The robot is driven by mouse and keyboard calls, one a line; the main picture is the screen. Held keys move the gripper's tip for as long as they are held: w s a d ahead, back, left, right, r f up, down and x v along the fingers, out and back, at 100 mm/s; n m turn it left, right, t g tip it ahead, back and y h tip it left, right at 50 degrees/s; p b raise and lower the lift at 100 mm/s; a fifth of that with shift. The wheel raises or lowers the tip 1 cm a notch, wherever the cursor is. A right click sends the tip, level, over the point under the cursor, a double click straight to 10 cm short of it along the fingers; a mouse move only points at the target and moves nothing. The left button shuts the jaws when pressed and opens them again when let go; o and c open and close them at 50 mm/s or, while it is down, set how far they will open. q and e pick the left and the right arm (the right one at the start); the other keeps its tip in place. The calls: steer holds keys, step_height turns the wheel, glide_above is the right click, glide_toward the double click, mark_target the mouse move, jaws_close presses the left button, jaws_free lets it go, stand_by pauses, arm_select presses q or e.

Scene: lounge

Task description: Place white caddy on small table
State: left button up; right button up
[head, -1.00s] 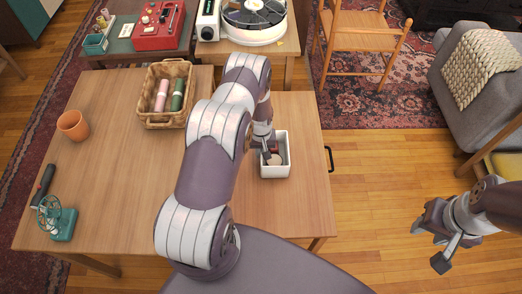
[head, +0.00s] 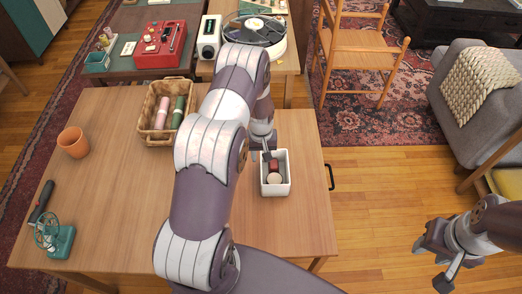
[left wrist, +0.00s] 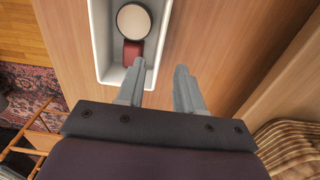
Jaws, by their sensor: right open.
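The white caddy (head: 287,184) stands on the wooden table in front of me, near its right edge, holding a dark red item (head: 274,165) and a round pale-topped item (head: 274,178). It also shows in the left wrist view (left wrist: 102,40). My left gripper (head: 262,156) is at the caddy's far left corner. In the left wrist view its fingers (left wrist: 158,80) are apart, one over the caddy's corner and one outside it; contact cannot be told. My right gripper (head: 430,266) is open and empty, over the floor at right.
The wooden table (head: 110,185) also bears a wicker basket (head: 150,105) with rolls, an orange pot (head: 73,142) and a teal device (head: 57,236). Behind are a table with a turntable (head: 262,32) and a dark table with a red box (head: 161,44). A wooden chair (head: 358,65) stands back right.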

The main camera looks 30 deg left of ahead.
arm_select(q)
steer(key=s+d+r+m, duration=0.2)
steer(key=d+r, duration=0.2)
steer(key=r, duration=0.7)
steer(key=s+d+r+m+t, duration=0.1)
steer(key=s+d+r+m, duration=0.3)
steer(key=s+d+r, duration=0.4)
steer(key=s+r, duration=0.4)
steer(key=s, duration=0.2)
steer(key=shift+s+r+m+p, duration=0.15)
steer(key=shift+s+m+p, duration=0.15)
steer(key=shift+w, duration=0.1)
